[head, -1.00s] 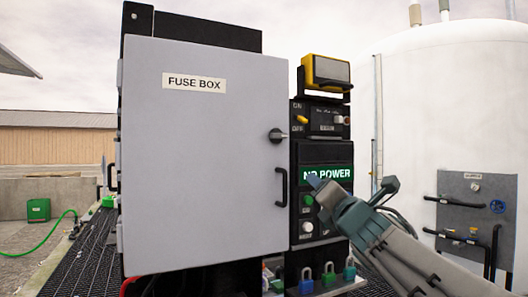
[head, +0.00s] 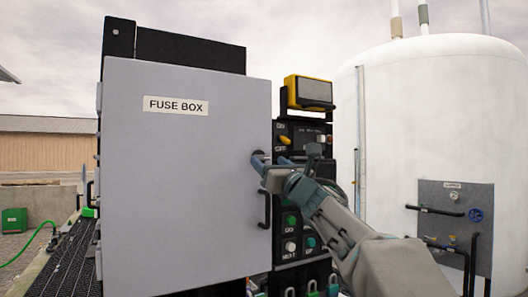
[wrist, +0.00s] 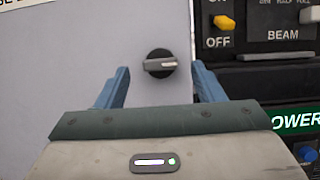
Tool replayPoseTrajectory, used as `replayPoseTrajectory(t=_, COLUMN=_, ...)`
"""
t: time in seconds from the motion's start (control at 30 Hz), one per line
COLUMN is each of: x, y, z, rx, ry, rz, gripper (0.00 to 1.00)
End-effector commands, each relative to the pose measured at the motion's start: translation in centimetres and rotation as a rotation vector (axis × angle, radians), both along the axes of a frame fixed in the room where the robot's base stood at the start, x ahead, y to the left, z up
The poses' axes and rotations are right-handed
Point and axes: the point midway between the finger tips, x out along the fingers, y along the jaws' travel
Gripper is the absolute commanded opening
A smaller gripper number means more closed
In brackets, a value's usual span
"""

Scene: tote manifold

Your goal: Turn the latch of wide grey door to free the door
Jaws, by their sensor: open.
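The wide grey door (head: 180,210), labelled FUSE BOX, stands closed in the head view. Its latch (wrist: 160,63) is a round black knob with a light grey bar lying about level in the wrist view. In the head view my gripper (head: 271,163) is at the door's right edge and mostly hides the latch. In the wrist view, my gripper's two blue fingers are apart, one on each side of the latch, with gaps between. The gripper is open and empty. I cannot tell how far the fingertips are from the door face.
A black door handle (head: 265,210) sits just below my gripper. To the right is a black control panel (head: 290,222) with an orange switch (wrist: 224,24) and buttons. A yellow lamp (head: 308,92) stands above it. A white tank (head: 430,130) is further right.

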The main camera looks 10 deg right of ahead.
Motion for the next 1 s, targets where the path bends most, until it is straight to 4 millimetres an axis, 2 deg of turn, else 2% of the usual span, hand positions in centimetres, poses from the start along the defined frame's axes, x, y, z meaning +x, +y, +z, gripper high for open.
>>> replayPoseTrajectory(t=0.1, x=1.5, y=0.5, z=0.8, rx=0.0, ry=0.002, rz=0.001, gripper=0.62)
replayPoseTrajectory(t=0.23, x=2.4, y=0.8, z=1.1, rx=-0.001, ry=0.002, rz=0.0, gripper=0.62)
replayPoseTrajectory(t=0.57, x=2.7, y=0.9, z=1.1, rx=0.001, ry=0.0, rz=0.0, gripper=0.62)
replayPoseTrajectory(t=0.6, x=2.7, y=0.9, z=1.1, rx=0.001, ry=0.0, rz=0.0, gripper=0.59)
replayPoseTrajectory(t=0.7, x=2.7, y=0.9, z=1.1, rx=0.001, ry=0.0, rz=0.0, gripper=0.31)
replayPoseTrajectory(t=0.77, x=2.7, y=0.9, z=1.1, rx=0.001, ry=0.0, rz=0.0, gripper=0.17)
replayPoseTrajectory(t=1.0, x=2.7, y=0.9, z=1.1, rx=0.01, ry=0.003, rz=0.001, gripper=0.17)
